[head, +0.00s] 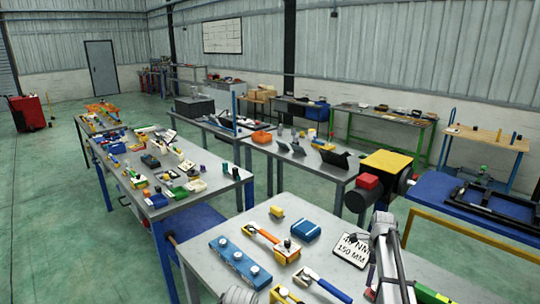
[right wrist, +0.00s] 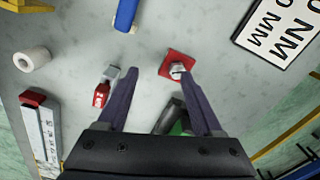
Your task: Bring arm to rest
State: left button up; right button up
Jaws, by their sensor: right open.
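My right arm comes down at the right of the head view, and its gripper (head: 371,281) hangs low near the bench's (head: 300,206) front right. In the right wrist view the gripper's (right wrist: 157,78) two dark fingers are spread apart with nothing held between them. A red square piece with a metal part (right wrist: 176,64) lies by the right fingertip, and a red-and-white piece (right wrist: 102,92) lies by the left finger. I cannot tell whether either touches a finger. My left gripper does not show clearly in the head view.
A chassis frame (head: 490,207) stands at right. Green floor is free at far left.

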jog(key=s+a+f+n+b, duration=0.1)
jog(key=s+a+n, duration=1.2)
jog(key=a, duration=0.3)
jog(key=s+a+f+n+h+b, duration=0.1)
jog(key=s+a+n, duration=1.1)
jog(key=a+n, duration=0.3)
jog(key=shift+s+a, duration=0.4)
jog(key=shift+a, duration=0.65)
